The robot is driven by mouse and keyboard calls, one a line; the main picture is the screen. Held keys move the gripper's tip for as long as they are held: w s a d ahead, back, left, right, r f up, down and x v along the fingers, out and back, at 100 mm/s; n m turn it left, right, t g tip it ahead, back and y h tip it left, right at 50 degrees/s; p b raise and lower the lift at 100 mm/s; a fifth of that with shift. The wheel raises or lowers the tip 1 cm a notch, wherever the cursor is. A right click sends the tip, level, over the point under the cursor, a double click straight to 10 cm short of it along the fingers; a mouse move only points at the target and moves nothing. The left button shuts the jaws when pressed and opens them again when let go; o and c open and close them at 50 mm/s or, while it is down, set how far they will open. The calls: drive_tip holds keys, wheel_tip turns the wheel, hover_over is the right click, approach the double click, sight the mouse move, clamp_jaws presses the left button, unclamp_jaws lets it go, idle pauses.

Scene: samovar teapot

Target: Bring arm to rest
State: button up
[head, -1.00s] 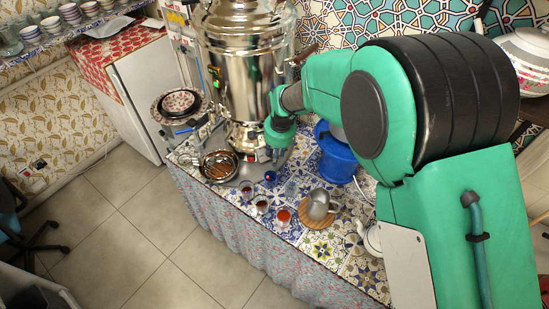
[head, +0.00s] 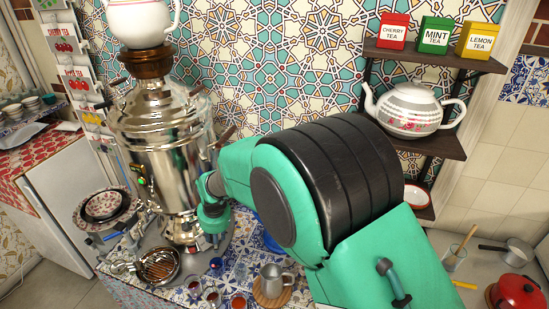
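My green arm reaches from the lower right over the tiled table to the silver samovar (head: 165,150). My gripper (head: 214,241) hangs pointing down just in front of the samovar's right side, small and partly merged with its reflections. I cannot tell whether its fingers are open or shut, and I see nothing clearly held. A white teapot (head: 141,22) sits on top of the samovar.
Glasses of tea (head: 238,303), a metal jug (head: 271,280) and a strainer bowl (head: 158,266) stand below the gripper. A blue bucket (head: 268,240) is mostly behind my arm. A shelf (head: 425,143) at right holds a large teapot (head: 411,110).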

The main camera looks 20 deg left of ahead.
drive_tip(key=w+d+r+t, duration=0.1)
drive_tip(key=w+d+r, duration=0.1)
drive_tip(key=d+r, duration=0.55)
drive_tip(key=w+d+r, duration=0.3)
drive_tip(key=d+r, duration=0.3)
drive_tip(key=d, duration=0.2)
drive_tip(key=s+d+r+t+b, duration=0.1)
drive_tip(key=d+r, duration=0.5)
drive_tip(key=d, duration=0.3)
drive_tip(key=s+d+r, duration=0.2)
drive_tip(key=d+r, duration=0.3)
drive_tip(key=d, duration=0.4)
drive_tip(key=s+d+r+t, duration=0.1)
drive_tip(key=s+d+r, duration=0.25)
drive_tip(key=d, duration=0.45)
drive_tip(key=s+d+r, duration=0.2)
drive_tip(key=s+d, duration=0.3)
drive_tip(key=d, duration=0.3)
drive_tip(key=s+d+t+h+b, duration=0.1)
drive_tip(key=s+d+h, duration=0.1)
drive_tip(key=s+d, duration=0.8)
drive_tip(key=s+f, duration=0.1)
drive_tip(key=s, duration=0.2)
drive_tip(key=shift+s+d+t+b, duration=0.15)
drive_tip(key=shift+d+t+b, duration=0.15)
drive_tip(key=shift+d, duration=0.1)
